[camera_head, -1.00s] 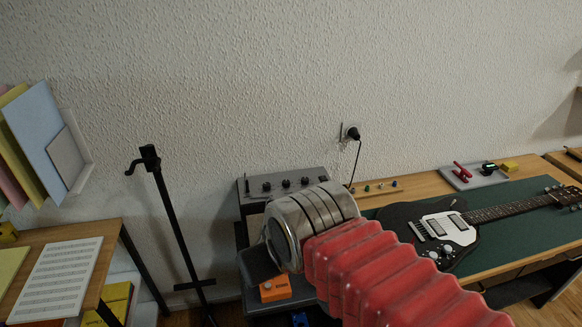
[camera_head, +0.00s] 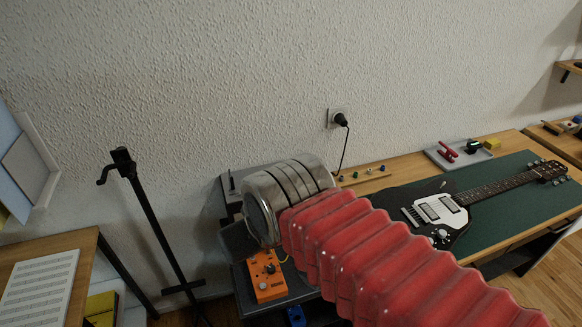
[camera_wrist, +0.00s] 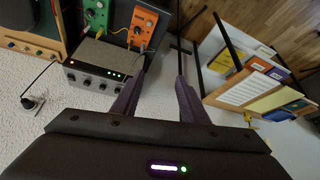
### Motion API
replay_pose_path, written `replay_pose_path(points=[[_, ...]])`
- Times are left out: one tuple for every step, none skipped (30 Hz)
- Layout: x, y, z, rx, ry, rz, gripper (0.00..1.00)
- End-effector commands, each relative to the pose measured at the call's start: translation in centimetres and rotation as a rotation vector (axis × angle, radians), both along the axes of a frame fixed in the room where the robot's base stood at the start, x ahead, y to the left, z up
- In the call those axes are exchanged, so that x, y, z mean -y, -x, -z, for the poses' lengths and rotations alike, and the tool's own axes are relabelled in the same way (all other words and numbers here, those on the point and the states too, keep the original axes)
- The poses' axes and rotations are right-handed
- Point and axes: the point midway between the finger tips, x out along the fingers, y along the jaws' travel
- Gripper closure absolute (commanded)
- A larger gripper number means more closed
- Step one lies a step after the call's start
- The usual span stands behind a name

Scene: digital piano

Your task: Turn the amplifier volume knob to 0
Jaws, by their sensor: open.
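The amplifier appears to be the silver-grey box (camera_wrist: 95,66) with a row of dark knobs and small lights on its front panel, at the upper left in the wrist view. In the head view only its left edge (camera_head: 229,188) shows clearly, as my arm hides the rest. I cannot tell which knob is the volume knob or read its setting. My gripper (camera_wrist: 158,80) is open and empty, its two fingers apart. The amplifier lies just left of the left finger in the wrist view. The fingers are not seen touching any knob.
An orange pedal (camera_head: 267,274) sits beside the amplifier, and a green pedal (camera_wrist: 96,14) shows in the wrist view. A black stand (camera_head: 150,215) rises to the left. A guitar (camera_head: 440,210) lies on the green mat at right. A plug (camera_head: 340,119) is in the wall.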

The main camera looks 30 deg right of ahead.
Motion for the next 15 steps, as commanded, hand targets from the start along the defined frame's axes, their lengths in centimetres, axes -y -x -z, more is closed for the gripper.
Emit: replay_pose_path(points=[[0.1, -0.2, -0.2, -0.002, -0.004, 0.009, 0.58], [0.2, -0.4, -0.3, -0.005, -0.006, 0.018, 0.58], [0.3, -0.7, -0.5, -0.010, -0.013, 0.034, 0.58], [0.4, -1.0, -0.8, -0.014, -0.019, 0.049, 0.58], [0.7, -1.3, -1.0, -0.019, -0.025, 0.066, 0.58], [1.1, -1.9, -1.4, -0.026, -0.036, 0.094, 0.58], [1.3, -2.3, -1.7, -0.031, -0.045, 0.118, 0.58], [1.5, -2.8, -2.1, -0.037, -0.054, 0.141, 0.58], [1.8, -3.5, -2.5, -0.047, -0.067, 0.176, 0.58], [2.1, -4.1, -2.8, -0.054, -0.077, 0.205, 0.58], [2.3, -4.7, -3.2, -0.059, -0.088, 0.234, 0.58], [2.7, -5.5, -3.7, -0.068, -0.102, 0.273, 0.58], [3.0, -6.1, -3.9, -0.076, -0.113, 0.303, 0.58], [3.2, -6.7, -4.2, -0.083, -0.124, 0.332, 0.58], [3.6, -7.6, -4.6, -0.090, -0.137, 0.371, 0.58]])
